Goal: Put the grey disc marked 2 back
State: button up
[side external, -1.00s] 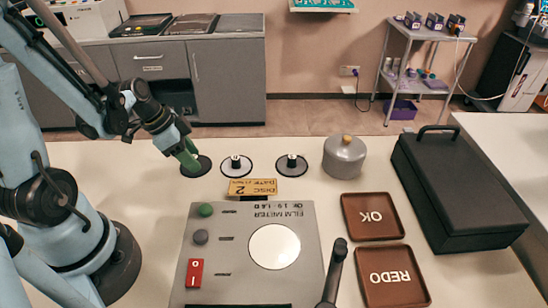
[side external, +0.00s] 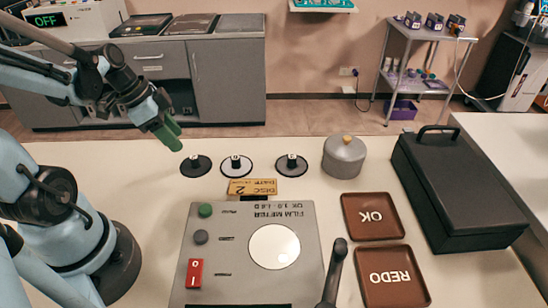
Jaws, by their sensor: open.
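The grey film meter (side external: 230,260) has an empty white round plate (side external: 274,246).
A grey lidded pot (side external: 344,157) stands right of the discs. Brown trays marked OK (side external: 371,232) and REDO (side external: 392,292), and a black case (side external: 458,190), lie further right. A black handle (side external: 335,270) rises at the front. The table's left middle is clear.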

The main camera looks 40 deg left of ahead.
jog(key=shift+d+v, duration=0.4)
jog(key=shift+v, duration=1.8)
jog(key=w+d+r+n+t+y, duration=0.1)
jog(key=w+d+n, duration=0.1)
jog(key=d, duration=0.3)
jog(key=w+d+r+n+t+y, duration=0.1)
jog(key=w+d+n+t, duration=0.1)
jog(key=d, duration=0.4)
jog(key=shift+w+n, duration=0.5)
jog(key=shift+n, duration=0.5)
jog(key=shift+d, duration=0.1)
